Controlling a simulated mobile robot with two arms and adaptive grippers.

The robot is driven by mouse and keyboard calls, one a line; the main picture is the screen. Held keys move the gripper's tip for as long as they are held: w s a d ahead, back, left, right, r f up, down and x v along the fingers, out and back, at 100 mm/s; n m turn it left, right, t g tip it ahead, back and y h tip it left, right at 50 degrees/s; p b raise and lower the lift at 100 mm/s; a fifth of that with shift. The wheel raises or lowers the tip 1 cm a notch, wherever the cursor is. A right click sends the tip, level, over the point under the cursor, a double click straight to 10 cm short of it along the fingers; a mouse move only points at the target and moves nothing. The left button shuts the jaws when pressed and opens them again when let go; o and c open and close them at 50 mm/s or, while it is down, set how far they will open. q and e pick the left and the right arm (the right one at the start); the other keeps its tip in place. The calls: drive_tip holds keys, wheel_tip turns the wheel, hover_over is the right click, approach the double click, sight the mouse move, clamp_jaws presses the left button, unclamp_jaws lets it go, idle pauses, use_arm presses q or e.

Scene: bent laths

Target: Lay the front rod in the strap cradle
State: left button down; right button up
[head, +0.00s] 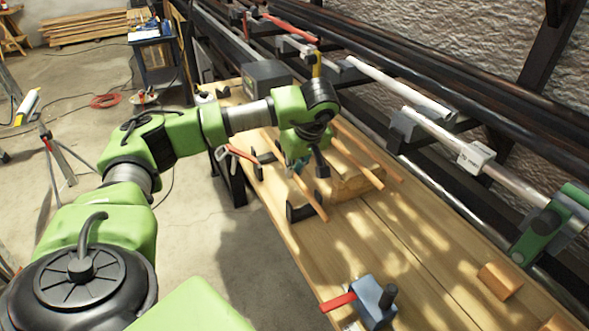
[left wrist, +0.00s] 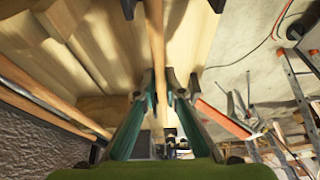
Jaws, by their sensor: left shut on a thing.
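The front rod (head: 311,203) is a slim, light wooden lath over the front side of the bench. My left gripper (head: 298,163) is shut on it near its middle. In the left wrist view the rod (left wrist: 156,45) runs between the two teal-padded fingers (left wrist: 157,108). Its near end passes over a black bracket (head: 298,212) at the bench's front edge; I cannot tell whether it touches. A second black bracket (head: 258,166) stands farther back. I cannot make out which part is the strap cradle. My right gripper is not in view.
More rods (head: 364,167) lie by a wooden block (head: 347,186) behind the held rod. A red-handled clamp (head: 240,154) sits at the front edge. A blue tool with a red handle (head: 372,303) and a small wood block (head: 500,280) lie nearer. The bench (head: 400,240) between is clear.

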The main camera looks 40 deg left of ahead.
use_arm(q)
drive_tip(key=shift+f, duration=0.55)
drive_tip(key=shift+f+b, duration=0.4)
drive_tip(key=shift+f, duration=0.2)
drive_tip(key=c, duration=2.1)
unclamp_jaws()
